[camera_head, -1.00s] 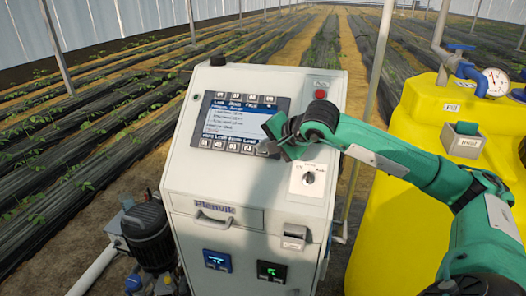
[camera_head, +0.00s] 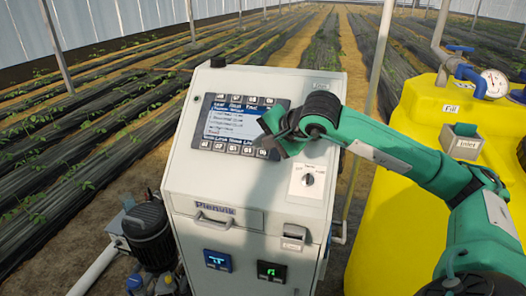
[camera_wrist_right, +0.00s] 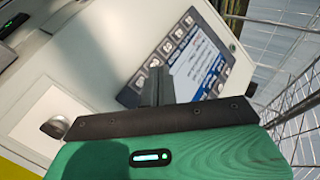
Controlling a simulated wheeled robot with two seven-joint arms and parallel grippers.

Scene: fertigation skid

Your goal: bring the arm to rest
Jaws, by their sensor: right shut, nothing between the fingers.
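My right arm (camera_head: 400,155) is green with black joints and comes in from the right in the head view. My right gripper (camera_head: 268,140) is shut and empty, in front of the lower right corner of the control panel's screen (camera_head: 232,122). In the right wrist view the shut fingers (camera_wrist_right: 152,85) point toward the screen's row of buttons (camera_wrist_right: 172,45). I cannot tell whether the fingertips touch the panel. The gripper and forearm hide the red button seen at the panel's upper right a second ago. My left gripper is not in view.
The pale control cabinet (camera_head: 228,222) has a rotary knob (camera_head: 308,179) and two small displays. A yellow tank (camera_head: 400,225) with an inlet box (camera_head: 459,138) and gauge stands at the right, close to my arm. A dark pump (camera_head: 148,235) is at the lower left.

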